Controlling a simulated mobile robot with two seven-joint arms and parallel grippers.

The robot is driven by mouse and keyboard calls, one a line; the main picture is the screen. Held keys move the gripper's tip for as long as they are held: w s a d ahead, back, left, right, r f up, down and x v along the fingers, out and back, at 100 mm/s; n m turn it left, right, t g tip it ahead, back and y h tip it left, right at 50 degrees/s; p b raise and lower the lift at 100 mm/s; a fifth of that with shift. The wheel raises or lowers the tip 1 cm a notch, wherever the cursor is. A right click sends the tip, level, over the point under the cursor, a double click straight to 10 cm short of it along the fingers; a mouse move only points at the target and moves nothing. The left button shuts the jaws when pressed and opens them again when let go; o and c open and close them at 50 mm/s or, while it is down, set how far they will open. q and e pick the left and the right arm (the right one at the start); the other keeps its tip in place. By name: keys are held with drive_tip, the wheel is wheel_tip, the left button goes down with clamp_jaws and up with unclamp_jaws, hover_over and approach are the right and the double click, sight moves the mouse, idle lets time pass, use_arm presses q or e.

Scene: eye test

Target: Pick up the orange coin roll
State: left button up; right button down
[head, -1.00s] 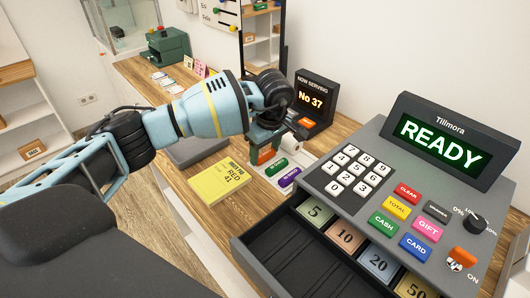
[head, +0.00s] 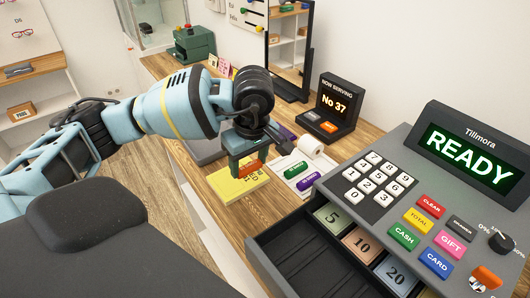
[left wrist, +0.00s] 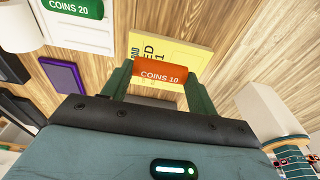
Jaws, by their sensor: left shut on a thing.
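The orange coin roll (head: 251,169) is held between the fingers of my left gripper (head: 248,163), above the yellow pad. In the left wrist view the roll (left wrist: 161,70), marked "COINS 10", lies crosswise between the two green fingers (left wrist: 150,84). The gripper is shut on it, and the pad shows behind it. My right gripper is in neither view.
A yellow pad (head: 228,190) lies on the wooden counter. A "No 37" sign (head: 337,104) stands behind.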

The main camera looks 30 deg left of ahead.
use_arm(q)
drive_tip(key=shift+s+a+r, duration=0.1)
drive_tip(key=shift+s+a, duration=0.05)
drive_tip(key=shift+s, duration=0.5)
drive_tip(key=shift+s+a+r, duration=0.1)
drive_tip(key=shift+s+a, duration=0.1)
drive_tip(key=shift+s, duration=0.5)
drive_tip(key=shift+s+a+r, duration=0.1)
drive_tip(key=shift+s+a, duration=0.05)
drive_tip(key=shift+s, duration=0.5)
